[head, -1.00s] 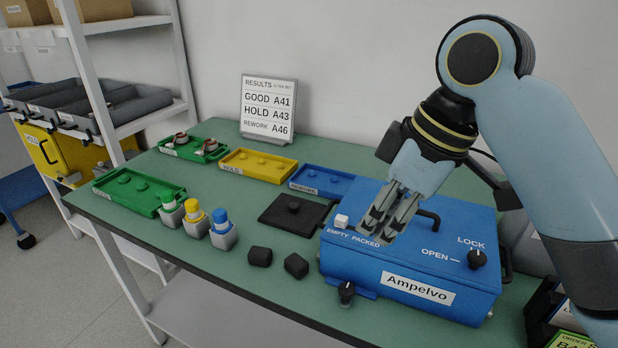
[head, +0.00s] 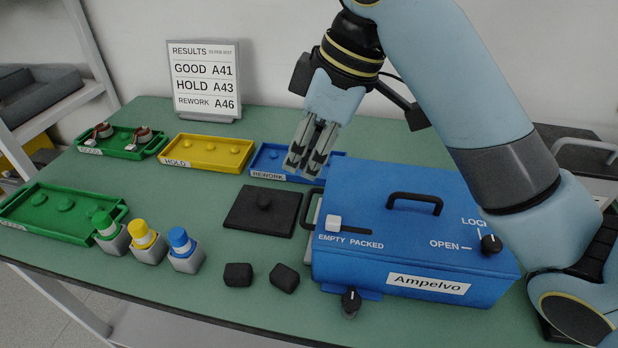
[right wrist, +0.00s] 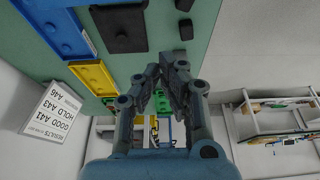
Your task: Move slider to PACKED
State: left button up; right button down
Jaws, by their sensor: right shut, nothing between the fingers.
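The slider (head: 333,223) is a small white block in a slot on top of the blue Ampelvo case (head: 420,215). It sits at the left end of the slot, above the word EMPTY; PACKED is printed to its right. My right gripper (head: 303,168) is shut and empty, above the blue REWORK tray (head: 267,160), behind and left of the case. In the right wrist view its fingers (right wrist: 166,72) converge with nothing between them. The slider cannot be made out there. My left gripper is not in view.
The case top carries a black handle (head: 415,199) and a LOCK/OPEN knob (head: 491,244). A black knob (head: 351,301) is at its front. A black plate (head: 250,212), two dark blocks (head: 238,274) and coloured-top holders (head: 186,250) stand left of it.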

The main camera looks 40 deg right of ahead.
aim_at(333, 223)
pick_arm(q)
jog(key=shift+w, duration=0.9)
pick_arm(e)
notch_tip(333, 223, down, 9)
jog(key=s, duration=0.1)
jog(key=shift+d+r, duration=0.2)
jog(key=shift+d, duration=0.15)
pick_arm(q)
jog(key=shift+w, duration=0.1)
